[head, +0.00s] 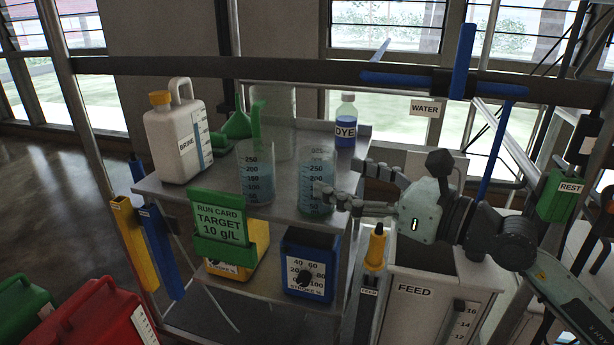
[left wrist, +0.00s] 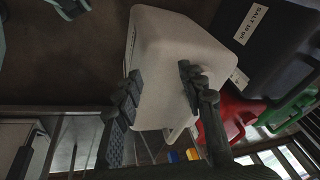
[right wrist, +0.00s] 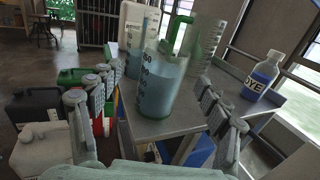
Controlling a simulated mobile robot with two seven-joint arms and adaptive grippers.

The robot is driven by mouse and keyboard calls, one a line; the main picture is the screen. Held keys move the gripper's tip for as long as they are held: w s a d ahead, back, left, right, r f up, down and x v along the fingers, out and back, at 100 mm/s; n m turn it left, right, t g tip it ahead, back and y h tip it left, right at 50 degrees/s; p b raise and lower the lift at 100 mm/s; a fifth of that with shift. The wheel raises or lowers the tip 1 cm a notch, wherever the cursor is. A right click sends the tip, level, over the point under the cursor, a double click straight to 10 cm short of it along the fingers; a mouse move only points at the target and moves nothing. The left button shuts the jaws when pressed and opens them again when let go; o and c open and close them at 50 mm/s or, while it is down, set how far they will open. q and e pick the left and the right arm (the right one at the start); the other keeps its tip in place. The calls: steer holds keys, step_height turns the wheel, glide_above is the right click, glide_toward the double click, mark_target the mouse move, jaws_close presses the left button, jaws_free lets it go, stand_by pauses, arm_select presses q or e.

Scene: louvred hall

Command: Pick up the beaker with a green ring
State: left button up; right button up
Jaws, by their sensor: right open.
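The beaker with a green ring (head: 317,172) stands upright on the grey trolley top, blue liquid inside and a green band near its base. My right gripper (head: 338,177) is open at its right side; one finger overlaps the beaker's lower front, the other is to its right. In the right wrist view the beaker (right wrist: 160,85) appears between the spread fingers; I cannot tell whether they touch it. A second beaker (head: 255,172) with blue liquid stands to its left. My left gripper (left wrist: 160,85) is open, with a pale container (left wrist: 165,55) beyond its fingers.
A DYE bottle (head: 346,125) stands behind the beaker, with a clear vessel (head: 280,110) and green funnel (head: 238,122) nearby. A white BRINE jug (head: 178,140) is at the left. A rail (head: 270,69) crosses behind; a FEED box (head: 420,290) is below my right arm.

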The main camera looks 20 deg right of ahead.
mark_target(332, 172)
steer(key=shift+w+a+r, duration=0.1)
steer(key=shift+w+a, duration=0.2)
steer(key=shift+w, duration=0.2)
steer(key=x, duration=0.2)
steer(key=p+x, duration=0.1)
steer(key=x, duration=0.1)
steer(key=shift+w+d, duration=0.15)
steer(key=shift+w, duration=0.3)
steer(key=shift+w+a+f+p, duration=0.2)
steer(key=shift+f+p, duration=0.05)
steer(key=shift+p, duration=0.05)
arm_select(q)
step_height(332, 172, down, 4)
steer(key=shift+w+d+r, duration=0.1)
steer(key=shift+d, duration=0.05)
arm_select(e)
steer(key=shift+c, duration=0.3)
steer(key=c, duration=1.4)
